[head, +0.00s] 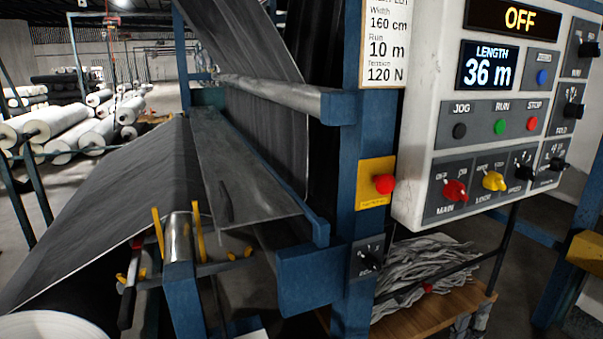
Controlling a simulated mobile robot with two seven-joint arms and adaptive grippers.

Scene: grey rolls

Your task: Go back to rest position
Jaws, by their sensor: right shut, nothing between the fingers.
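My right gripper (472,319) shows small and dark at the bottom edge, right of centre. It appears in front of the wooden pallet's right corner, low and apart from the control panel (418,150). It is shut and holds nothing; most of it is cut off by the frame edge. My left gripper is not in view. The control panel's displays read OFF and 36 m.
A blue machine frame (347,225) with a red button on a yellow plate stands in the middle. Grey fabric (120,205) slopes down on the left. A wooden pallet (425,312) bears crumpled grey fabric (430,270). White rolls (55,120) lie at the far left.

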